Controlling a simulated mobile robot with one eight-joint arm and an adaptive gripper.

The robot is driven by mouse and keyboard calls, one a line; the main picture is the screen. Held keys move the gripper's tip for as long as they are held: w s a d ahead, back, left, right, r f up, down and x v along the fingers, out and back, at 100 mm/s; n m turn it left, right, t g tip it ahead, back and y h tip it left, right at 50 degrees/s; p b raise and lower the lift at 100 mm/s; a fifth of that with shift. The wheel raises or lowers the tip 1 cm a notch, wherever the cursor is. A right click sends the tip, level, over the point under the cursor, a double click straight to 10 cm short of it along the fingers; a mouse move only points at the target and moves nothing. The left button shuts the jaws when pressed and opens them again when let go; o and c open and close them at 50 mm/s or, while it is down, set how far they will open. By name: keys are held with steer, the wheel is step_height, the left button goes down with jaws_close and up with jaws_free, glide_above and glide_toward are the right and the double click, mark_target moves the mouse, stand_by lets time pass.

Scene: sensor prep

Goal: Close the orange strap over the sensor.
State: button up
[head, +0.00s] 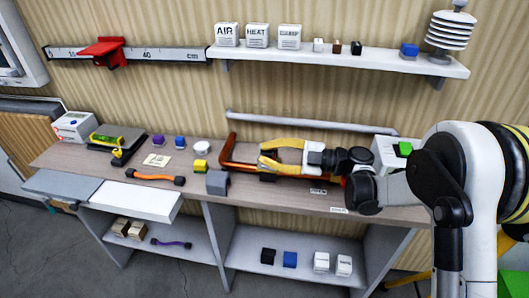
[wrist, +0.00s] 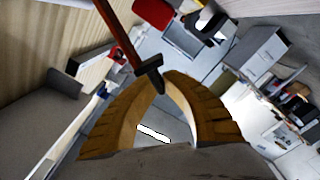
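An orange bar-like strap (head: 227,152) rises from the bench at centre, bent at its lower left. In the wrist view the orange bar (wrist: 117,35) comes down from the top and ends in a black piece (wrist: 150,75) at my fingertips. My gripper (head: 262,153) points left over the bench with two yellow fingers. In the wrist view the fingers (wrist: 160,82) converge around or against the black piece; whether they grip it is unclear. A small dark green piece (head: 267,177) shows below the fingers. I cannot identify the sensor surely; my gripper may hide it.
A grey block (head: 217,182), yellow block (head: 200,169) and an orange dumbbell-shaped piece (head: 155,177) lie left on the bench. A grey rail (head: 310,122) runs along the wall behind my gripper. A white box (head: 387,151) stands right. A shelf (head: 340,58) hangs above.

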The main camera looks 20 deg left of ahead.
steer(key=o, duration=0.3)
step_height(320, 180, up, 10)
stand_by(0.4)
stand_by(0.4)
